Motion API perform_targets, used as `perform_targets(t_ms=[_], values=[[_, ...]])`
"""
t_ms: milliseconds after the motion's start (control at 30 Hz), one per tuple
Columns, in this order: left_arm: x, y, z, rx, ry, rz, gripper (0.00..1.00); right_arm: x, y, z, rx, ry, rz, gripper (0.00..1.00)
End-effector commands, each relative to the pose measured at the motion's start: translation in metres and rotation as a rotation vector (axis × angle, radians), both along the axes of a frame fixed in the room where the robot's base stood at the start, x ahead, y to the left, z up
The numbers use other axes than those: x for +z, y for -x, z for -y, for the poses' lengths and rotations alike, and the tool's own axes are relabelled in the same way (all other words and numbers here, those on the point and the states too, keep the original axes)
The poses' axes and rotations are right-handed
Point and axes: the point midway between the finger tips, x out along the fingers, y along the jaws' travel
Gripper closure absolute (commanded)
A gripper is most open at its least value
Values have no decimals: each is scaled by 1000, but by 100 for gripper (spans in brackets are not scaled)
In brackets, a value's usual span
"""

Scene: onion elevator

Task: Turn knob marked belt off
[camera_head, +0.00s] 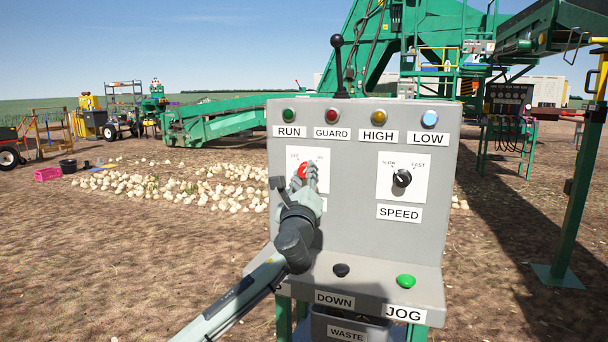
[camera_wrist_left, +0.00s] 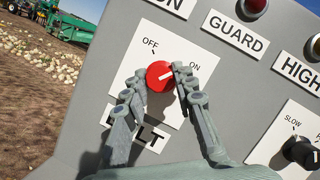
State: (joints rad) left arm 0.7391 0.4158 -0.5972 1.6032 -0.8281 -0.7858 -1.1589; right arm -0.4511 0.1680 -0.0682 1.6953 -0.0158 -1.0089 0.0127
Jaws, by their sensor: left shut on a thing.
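The red belt knob (camera_head: 303,170) sits on a white plate on the left of the grey control panel (camera_head: 350,150). In the left wrist view the red knob (camera_wrist_left: 159,76) has OFF printed at its upper left and ON at its right. Its white mark points to the right, toward ON. The BELT label (camera_wrist_left: 152,140) below is partly hidden by a finger. My left gripper (camera_wrist_left: 155,82) is shut on the knob, one finger at each side. In the head view my left gripper (camera_head: 308,178) covers part of the plate. My right gripper is not in view.
A black SPEED knob (camera_head: 402,178) is to the right on the panel. Several lamps line the top, with a black lever (camera_head: 339,65) above them. A black DOWN button (camera_head: 341,270) and a green JOG button (camera_head: 406,281) sit on the lower ledge.

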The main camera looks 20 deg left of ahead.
Motion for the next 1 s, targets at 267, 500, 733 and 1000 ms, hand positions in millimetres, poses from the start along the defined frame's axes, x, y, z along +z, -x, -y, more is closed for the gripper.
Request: perform_targets(t_ms=[267,500,733,1000], values=[[1,0,2,-1,251,-10,100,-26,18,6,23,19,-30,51],[2,0,3,0,479,-18,100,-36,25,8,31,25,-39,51],[3,0,3,0,698,-25,100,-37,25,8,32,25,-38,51],[5,0,3,-1,953,-34,100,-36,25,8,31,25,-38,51]])
